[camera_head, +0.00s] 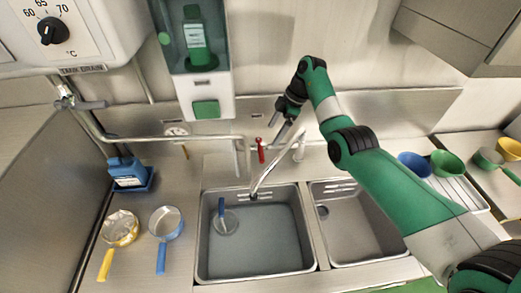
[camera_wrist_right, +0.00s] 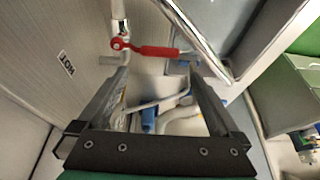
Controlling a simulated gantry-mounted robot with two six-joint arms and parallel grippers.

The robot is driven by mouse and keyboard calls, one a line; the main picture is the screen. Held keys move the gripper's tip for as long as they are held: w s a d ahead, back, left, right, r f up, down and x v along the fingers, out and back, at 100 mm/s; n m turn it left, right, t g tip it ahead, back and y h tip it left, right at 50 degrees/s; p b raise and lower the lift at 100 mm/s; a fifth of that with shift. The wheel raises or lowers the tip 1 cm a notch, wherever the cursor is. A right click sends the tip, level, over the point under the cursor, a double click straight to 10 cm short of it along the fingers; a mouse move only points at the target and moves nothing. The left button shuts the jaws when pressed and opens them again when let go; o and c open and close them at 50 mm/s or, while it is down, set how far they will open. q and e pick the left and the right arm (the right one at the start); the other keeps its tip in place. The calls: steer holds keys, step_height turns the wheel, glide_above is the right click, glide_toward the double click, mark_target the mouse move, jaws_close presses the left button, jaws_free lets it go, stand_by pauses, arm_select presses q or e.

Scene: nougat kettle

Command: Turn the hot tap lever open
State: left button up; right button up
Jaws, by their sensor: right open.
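The hot tap lever (camera_head: 261,151) is a small red handle on the tap behind the left sink basin. It shows large in the right wrist view (camera_wrist_right: 157,51), pointing to the right from a red hub on a chrome pipe. A HOT label (camera_wrist_right: 67,64) is on the panel to its left. My right gripper (camera_head: 279,117) is above the tap, up and right of the lever in the head view. Its fingers (camera_wrist_right: 158,75) are open and empty, and the lever appears just beyond the fingertips, apart from them as far as I can tell. My left gripper is out of view.
The chrome spout (camera_head: 275,164) curves over the left basin (camera_head: 255,272), which holds a strainer (camera_head: 226,222). The right basin (camera_head: 365,225) looks empty. A soap dispenser (camera_head: 206,107) hangs left of my right gripper. Two pans (camera_head: 165,223) lie at left.

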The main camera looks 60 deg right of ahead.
mark_target(261, 152)
steer(key=b+x, duration=0.2)
steer(key=x, duration=0.8)
steer(key=shift+w+a+f+b, duration=0.1)
steer(key=shift+w+b, duration=0.1)
steer(key=shift+b, duration=0.2)
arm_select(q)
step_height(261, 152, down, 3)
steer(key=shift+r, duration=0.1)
arm_select(e)
steer(key=shift+c, duration=0.2)
